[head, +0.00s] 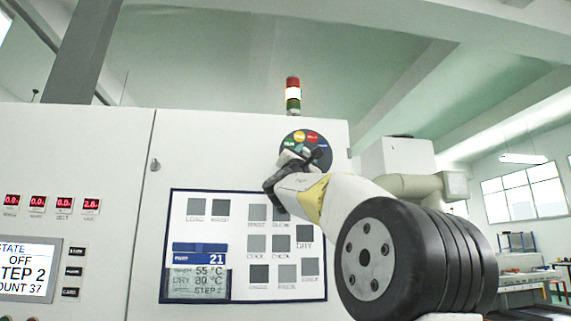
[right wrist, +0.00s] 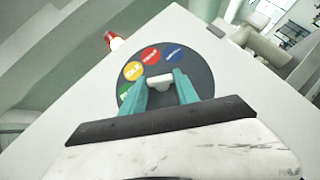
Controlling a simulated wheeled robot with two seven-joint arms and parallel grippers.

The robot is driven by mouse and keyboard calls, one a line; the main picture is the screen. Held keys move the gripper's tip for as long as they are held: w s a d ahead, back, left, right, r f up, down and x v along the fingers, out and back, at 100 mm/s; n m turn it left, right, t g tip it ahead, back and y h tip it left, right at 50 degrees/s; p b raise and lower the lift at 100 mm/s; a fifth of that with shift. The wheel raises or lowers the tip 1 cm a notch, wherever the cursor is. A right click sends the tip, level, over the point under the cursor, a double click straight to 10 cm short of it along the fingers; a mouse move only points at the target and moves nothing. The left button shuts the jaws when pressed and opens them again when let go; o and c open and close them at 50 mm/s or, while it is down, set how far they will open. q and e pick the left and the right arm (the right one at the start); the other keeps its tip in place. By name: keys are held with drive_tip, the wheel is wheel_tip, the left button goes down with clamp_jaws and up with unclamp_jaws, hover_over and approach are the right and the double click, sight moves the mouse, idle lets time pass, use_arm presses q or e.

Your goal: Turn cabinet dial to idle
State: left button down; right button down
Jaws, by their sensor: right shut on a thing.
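The cabinet dial (head: 319,146) is a dark round plate with coloured spots in green, yellow, red and blue, high on the white cabinet front. It also shows in the right wrist view (right wrist: 203,75), where its pale knob (right wrist: 160,82) sits at the middle. My right gripper (head: 300,155) is at the dial in the head view. In the right wrist view its teal fingers (right wrist: 161,86) are shut on the knob, one on each side. The yellow spot lies to the upper left of the knob there, the red one above it. My left gripper is not in view.
The white cabinet (head: 130,150) has a panel of grey squares and a small display (head: 198,284) below the dial. A screen (head: 28,268) reading "OFF" and "STEP 2" is at the left. A red, white and green signal light (head: 293,93) stands on top.

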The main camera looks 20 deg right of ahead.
drive_tip(key=shift+m, duration=0.3)
drive_tip(key=m+g, duration=0.1)
drive_tip(key=m+g+h, duration=0.1)
drive_tip(key=m+g, duration=0.2)
drive_tip(key=m, duration=0.1)
drive_tip(key=shift+w+a+r+h, duration=0.1)
drive_tip(key=shift+a+r+h, duration=0.05)
drive_tip(key=shift+a+h, duration=0.15)
drive_tip(key=shift+r+m+g+y, duration=0.2)
drive_tip(key=shift+m+g+y, duration=0.2)
drive_tip(key=shift+m+g, duration=1.5)
drive_tip(key=shift+m, duration=0.3)
drive_tip(key=c, duration=0.9)
unclamp_jaws()
drive_tip(key=shift+a, duration=0.1)
drive_tip(key=v, duration=0.7)
drive_tip(key=shift+s+a+f, duration=0.1)
drive_tip(key=shift+s+a, duration=0.1)
drive_tip(key=shift+s, duration=0.1)
